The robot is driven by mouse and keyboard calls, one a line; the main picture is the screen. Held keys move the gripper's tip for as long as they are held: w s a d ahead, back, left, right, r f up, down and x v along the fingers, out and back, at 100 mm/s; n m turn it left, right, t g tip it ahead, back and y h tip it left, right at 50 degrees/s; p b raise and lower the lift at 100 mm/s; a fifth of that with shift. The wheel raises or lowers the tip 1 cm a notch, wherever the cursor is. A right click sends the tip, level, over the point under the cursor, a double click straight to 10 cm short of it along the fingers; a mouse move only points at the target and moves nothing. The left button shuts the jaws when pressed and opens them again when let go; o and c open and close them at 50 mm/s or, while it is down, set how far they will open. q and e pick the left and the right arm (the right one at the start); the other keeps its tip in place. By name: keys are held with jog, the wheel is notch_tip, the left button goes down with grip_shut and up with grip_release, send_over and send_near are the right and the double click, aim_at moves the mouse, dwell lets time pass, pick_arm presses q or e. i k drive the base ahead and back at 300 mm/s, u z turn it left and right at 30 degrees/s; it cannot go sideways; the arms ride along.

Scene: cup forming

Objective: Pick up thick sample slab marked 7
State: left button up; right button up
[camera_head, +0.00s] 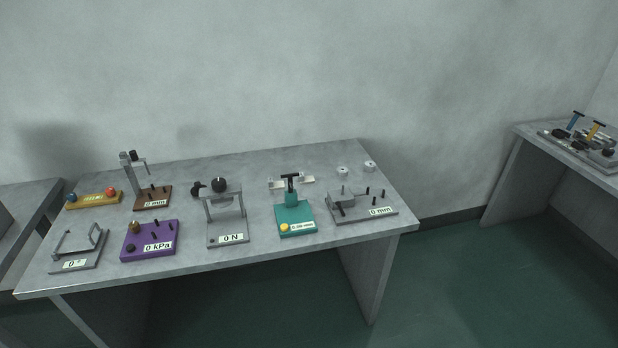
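I cannot make out a slab with a readable 7 in this view. Two small pale pieces, a left one (276,184) and a right one (306,179), lie behind the teal device on the grey table (190,222); any marks on them are too small to read, and the device's black handle partly stands in front of them. Two small pale round pieces, a left one (342,171) and a right one (369,166), lie near the table's back right corner. Neither of my grippers is in view.
Along the table stand a teal device (295,220), a grey 0 mm device (350,210), a 0 N frame (228,228), a purple 0 kPa box (140,246), a brown-based stand (160,202) and a yellow bar (92,200). Another table (545,140) is at right.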

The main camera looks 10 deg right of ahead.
aim_at(303, 179)
jog(key=z, duration=0.1)
jog(key=k, duration=0.35)
jog(key=z, duration=0.9)
jog(key=i, duration=0.95)
jog(key=u, duration=1.1)
jog(key=i, duration=0.25)
jog(key=u, duration=0.1)
